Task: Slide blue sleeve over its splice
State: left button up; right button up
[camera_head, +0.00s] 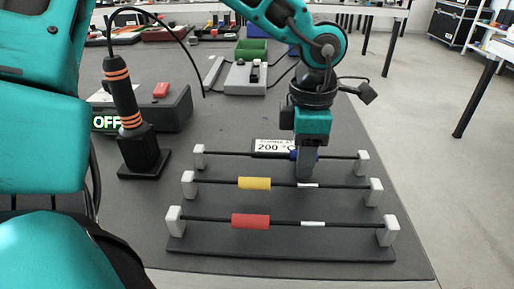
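The blue sleeve (293,155) is on the farthest black cable, right of its middle. No white splice shows on this cable; that stretch is behind the finger and the sleeve. The yellow sleeve (254,183) and red sleeve (250,221) sit left of their white splices (308,185) on the nearer cables. My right gripper is out of view.
White posts (388,231) hold the cables above a dark base board (280,246). A "200 °C" sign (270,146) stands behind. A heat tool (123,95) stands upright at left, by a box with an "OFF" display (106,123). The mat's right side is clear.

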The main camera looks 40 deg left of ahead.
pick_arm(q)
jog(key=shift+r, duration=0.1)
jog(key=shift+r+p, duration=1.85)
jog(key=shift+r, duration=1.5)
jog(key=shift+r, duration=0.1)
